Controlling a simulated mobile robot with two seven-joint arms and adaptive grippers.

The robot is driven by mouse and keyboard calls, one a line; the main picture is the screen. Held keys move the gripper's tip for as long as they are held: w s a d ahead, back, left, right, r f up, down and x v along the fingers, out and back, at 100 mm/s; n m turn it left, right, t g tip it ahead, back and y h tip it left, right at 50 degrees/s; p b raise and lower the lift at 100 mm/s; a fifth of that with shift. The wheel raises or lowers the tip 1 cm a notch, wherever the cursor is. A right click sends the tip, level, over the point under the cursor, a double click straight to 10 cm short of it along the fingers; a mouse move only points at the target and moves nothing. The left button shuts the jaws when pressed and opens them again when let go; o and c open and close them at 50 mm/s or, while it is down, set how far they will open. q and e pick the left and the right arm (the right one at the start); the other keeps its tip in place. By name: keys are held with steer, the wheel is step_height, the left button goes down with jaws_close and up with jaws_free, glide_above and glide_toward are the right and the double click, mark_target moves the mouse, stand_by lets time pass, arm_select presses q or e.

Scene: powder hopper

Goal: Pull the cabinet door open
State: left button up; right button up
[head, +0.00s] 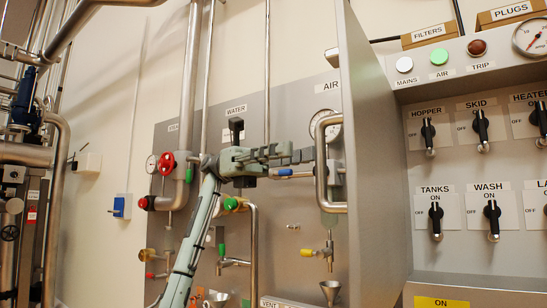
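The grey cabinet door (372,160) stands swung open on the left side of the switch cabinet (470,190), its inner face toward me. Its D-shaped metal handle (322,165) sticks out to the left from the outer face. My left gripper (303,156) reaches in from the lower left and points right, its fingertips close to the handle's upright bar. The bar shows unbroken in front of the tips. I cannot tell whether they touch it, nor how far the fingers are apart. My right gripper is not in view.
The cabinet holds rows of black rotary switches (436,215) and coloured buttons (439,57). Behind my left arm a wall panel carries pipes (190,70), a red valve wheel (166,163), gauges and a small funnel (330,291). Pipework with a blue valve (24,95) stands far left.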

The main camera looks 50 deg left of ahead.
arm_select(q)
steer(key=shift+a, duration=2.7)
